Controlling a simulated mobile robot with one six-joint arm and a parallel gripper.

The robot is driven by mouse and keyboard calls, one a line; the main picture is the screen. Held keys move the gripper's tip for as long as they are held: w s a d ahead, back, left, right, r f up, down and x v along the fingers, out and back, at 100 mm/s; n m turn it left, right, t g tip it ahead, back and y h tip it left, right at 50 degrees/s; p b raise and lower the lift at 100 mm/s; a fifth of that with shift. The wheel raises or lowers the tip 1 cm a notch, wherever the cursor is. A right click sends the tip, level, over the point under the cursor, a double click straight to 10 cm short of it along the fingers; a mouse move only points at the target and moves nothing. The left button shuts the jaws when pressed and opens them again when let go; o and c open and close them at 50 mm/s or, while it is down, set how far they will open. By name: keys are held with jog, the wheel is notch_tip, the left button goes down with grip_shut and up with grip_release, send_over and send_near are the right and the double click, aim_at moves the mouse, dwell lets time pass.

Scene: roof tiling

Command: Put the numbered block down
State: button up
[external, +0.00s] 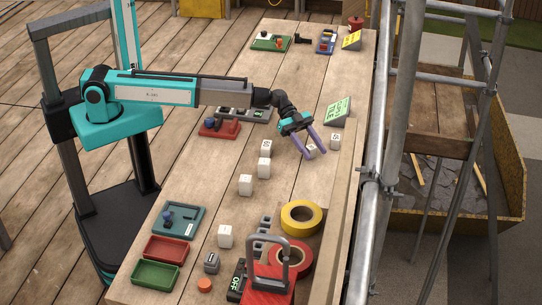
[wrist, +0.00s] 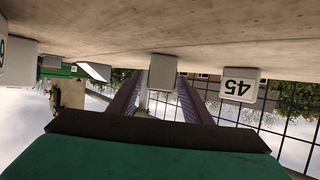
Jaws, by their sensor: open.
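My gripper (external: 313,151) is open, its two purple fingers pointing down at the table. A white block (external: 310,149) stands on the table between or just beyond the fingertips, partly hidden by them. In the wrist view, which shows the table upside down at the top, this block (wrist: 163,72) is between the open fingers (wrist: 160,98), and the side facing me is blank. I cannot tell whether the fingers touch it. A block marked 45 (wrist: 240,86) stands to its right in the wrist view. Another white block (external: 335,140) is right of my gripper in the external view.
Several white blocks stand left of my gripper, including one (external: 266,147), one (external: 264,168) and one (external: 246,185). A green sign (external: 339,110) stands behind. Yellow tape (external: 301,217) and a red tray (external: 166,249) are nearer the front. Scaffold pipes (external: 393,120) run along the right.

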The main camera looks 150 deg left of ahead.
jog(key=b+v, duration=0.2)
jog(key=v, duration=0.7)
jog(key=shift+s+r, duration=0.15)
jog(key=shift+s, duration=0.25)
